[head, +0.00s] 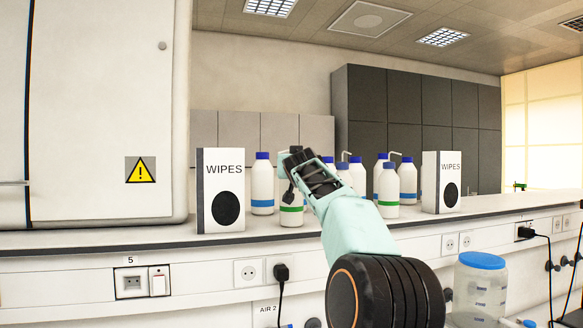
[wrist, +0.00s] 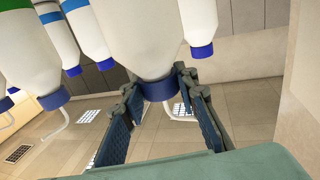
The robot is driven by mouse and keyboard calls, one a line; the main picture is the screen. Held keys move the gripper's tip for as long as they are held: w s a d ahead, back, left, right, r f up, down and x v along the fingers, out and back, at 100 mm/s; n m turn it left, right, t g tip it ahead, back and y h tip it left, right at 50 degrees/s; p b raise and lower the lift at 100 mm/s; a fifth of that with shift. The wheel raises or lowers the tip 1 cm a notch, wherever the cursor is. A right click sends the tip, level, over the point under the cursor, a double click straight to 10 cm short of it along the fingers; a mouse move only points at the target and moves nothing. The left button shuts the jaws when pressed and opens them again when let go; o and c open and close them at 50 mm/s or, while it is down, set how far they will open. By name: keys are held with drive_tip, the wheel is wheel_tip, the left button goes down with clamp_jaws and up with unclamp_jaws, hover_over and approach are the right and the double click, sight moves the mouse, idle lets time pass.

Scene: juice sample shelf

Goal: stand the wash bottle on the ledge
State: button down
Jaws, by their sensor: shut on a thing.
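My gripper (head: 291,178) is shut on the neck of a white bottle (head: 291,217) with a green band, whose top it hides in the head view. In the wrist view, which is upside down, the gripper (wrist: 158,86) has its fingers on both sides of the blue cap of this wash bottle (wrist: 145,35). A thin white bent spout shows by that cap. The bottle looks upright, with its base at or very near the ledge (head: 270,231); I cannot tell whether it touches.
A wipes box (head: 221,190) stands to the left and a second wipes box (head: 442,182) to the right. Several more bottles, including a green-banded one (head: 389,195), stand right of my arm. The ledge's left part is bare.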

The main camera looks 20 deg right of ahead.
drive_tip(key=shift+s, duration=0.1)
drive_tip(key=c, duration=1.9)
unclamp_jaws()
drive_tip(key=shift+f, duration=0.1)
drive_tip(key=shift+c, duration=0.2)
drive_tip(key=o, duration=0.4)
drive_tip(key=shift+r, duration=0.25)
drive_tip(key=shift+s+a+f+b, duration=0.1)
drive_tip(key=shift+s+f+b, duration=0.1)
drive_tip(key=shift+b, duration=0.1)
drive_tip(key=b+v, duration=0.5)
drive_tip(key=v, duration=0.6)
drive_tip(key=shift+s, duration=0.3)
